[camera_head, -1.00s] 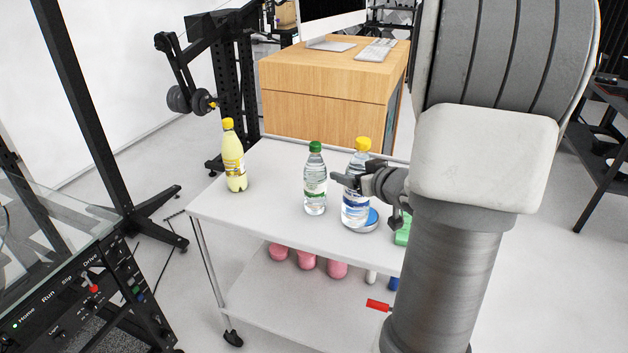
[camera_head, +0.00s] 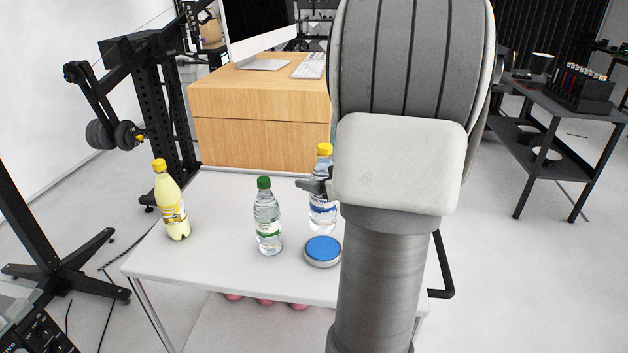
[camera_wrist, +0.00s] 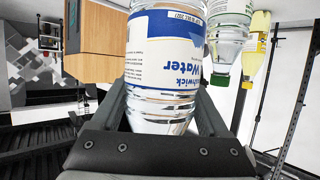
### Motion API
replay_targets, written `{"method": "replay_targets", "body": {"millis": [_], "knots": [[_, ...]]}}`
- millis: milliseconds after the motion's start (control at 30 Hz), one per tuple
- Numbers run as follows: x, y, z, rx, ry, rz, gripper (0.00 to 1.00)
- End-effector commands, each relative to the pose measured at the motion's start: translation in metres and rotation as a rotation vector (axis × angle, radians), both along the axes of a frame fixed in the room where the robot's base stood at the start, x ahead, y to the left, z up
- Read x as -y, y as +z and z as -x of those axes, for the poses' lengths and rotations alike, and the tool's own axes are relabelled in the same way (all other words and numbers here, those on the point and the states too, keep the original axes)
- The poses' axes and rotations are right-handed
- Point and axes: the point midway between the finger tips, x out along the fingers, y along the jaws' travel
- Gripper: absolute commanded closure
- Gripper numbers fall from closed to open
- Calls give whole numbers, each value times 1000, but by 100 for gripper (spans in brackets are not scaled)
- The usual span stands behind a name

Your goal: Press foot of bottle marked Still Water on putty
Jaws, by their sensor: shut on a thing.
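A clear bottle with a yellow cap and a blue-and-white label (camera_head: 323,213) stands upright in the head view, partly covered by my arm. My gripper (camera_head: 314,187) is shut on its upper part. In the wrist view the gripper (camera_wrist: 163,112) has a finger on each side of the bottle (camera_wrist: 165,60), whose label reads "Water" with a cut-off word before it. The word "Still" is not readable. The putty, a blue disc in a round metal tin (camera_head: 323,249), lies just in front of the bottle's foot. I cannot tell whether the foot touches the table.
A green-capped bottle (camera_head: 267,220) stands left of the putty, and a yellow bottle (camera_head: 171,202) stands at the far left of the white table (camera_head: 215,265). A wooden cabinet (camera_head: 255,143) is behind. A dark shelf (camera_head: 560,120) stands at the right.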

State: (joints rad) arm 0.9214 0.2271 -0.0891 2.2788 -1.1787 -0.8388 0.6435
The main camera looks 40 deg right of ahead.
Motion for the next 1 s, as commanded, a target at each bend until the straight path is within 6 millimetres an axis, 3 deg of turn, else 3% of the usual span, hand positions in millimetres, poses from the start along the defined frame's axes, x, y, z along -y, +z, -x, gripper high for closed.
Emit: {"method": "replay_targets", "body": {"millis": [700,1000], "knots": [[0,-52,-1,3,1,2,100],[0,-55,0,3,1,2,100]]}}
